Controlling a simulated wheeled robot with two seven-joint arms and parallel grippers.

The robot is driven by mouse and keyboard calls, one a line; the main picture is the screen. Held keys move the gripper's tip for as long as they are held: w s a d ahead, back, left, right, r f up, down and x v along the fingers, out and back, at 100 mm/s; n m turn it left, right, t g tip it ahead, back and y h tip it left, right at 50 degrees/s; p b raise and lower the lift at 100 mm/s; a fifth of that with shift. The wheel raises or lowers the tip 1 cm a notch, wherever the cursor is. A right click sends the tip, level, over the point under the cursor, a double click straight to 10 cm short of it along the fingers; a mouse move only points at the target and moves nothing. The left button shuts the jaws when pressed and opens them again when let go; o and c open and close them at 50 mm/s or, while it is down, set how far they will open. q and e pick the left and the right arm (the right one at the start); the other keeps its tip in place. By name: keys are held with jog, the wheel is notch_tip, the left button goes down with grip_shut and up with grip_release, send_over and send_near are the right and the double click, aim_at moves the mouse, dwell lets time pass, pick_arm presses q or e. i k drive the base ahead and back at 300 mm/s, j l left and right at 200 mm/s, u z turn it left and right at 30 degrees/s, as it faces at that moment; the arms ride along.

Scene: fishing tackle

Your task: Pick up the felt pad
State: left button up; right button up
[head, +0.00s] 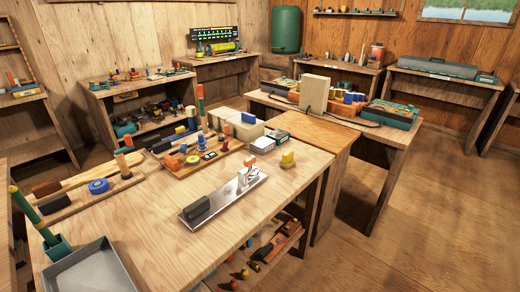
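No thing in the head view is clearly recognisable as the felt pad. A dark grey block (197,210) lies at the near-left end of a long shallow metal tray (225,207) on the near table; I cannot tell whether it is felt. Another dark block (46,188) lies on a wooden board at the left of the table. Neither of my grippers shows in the view.
The near wooden table (165,230) has bare room around the metal tray. A grey open tray (92,272) sits at its front left corner, beside a green holder (57,247) with a tall green rod. Boards with small parts crowd the far side.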

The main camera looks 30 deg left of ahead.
aim_at(287, 161)
jog(key=i+u, duration=0.25)
jog(key=u, duration=0.2)
jog(key=i+l+u, duration=0.1)
jog(key=i+u, duration=0.15)
jog(key=u, duration=0.2)
jog(key=i+l+u, duration=0.15)
jog(key=u, duration=0.3)
jog(key=i+l+u, duration=0.25)
jog(key=u, duration=0.2)
jog(key=i+l+u, duration=0.15)
jog(key=l+u, duration=0.15)
jog(key=u, duration=0.15)
jog(key=i+l+z, duration=0.2)
jog(key=z, duration=0.95)
jog(key=l+u, duration=0.45)
jog(key=k+l+u, duration=0.15)
jog(key=l+u, duration=0.35)
jog(key=k+l+u, duration=0.2)
jog(key=l+u, duration=0.25)
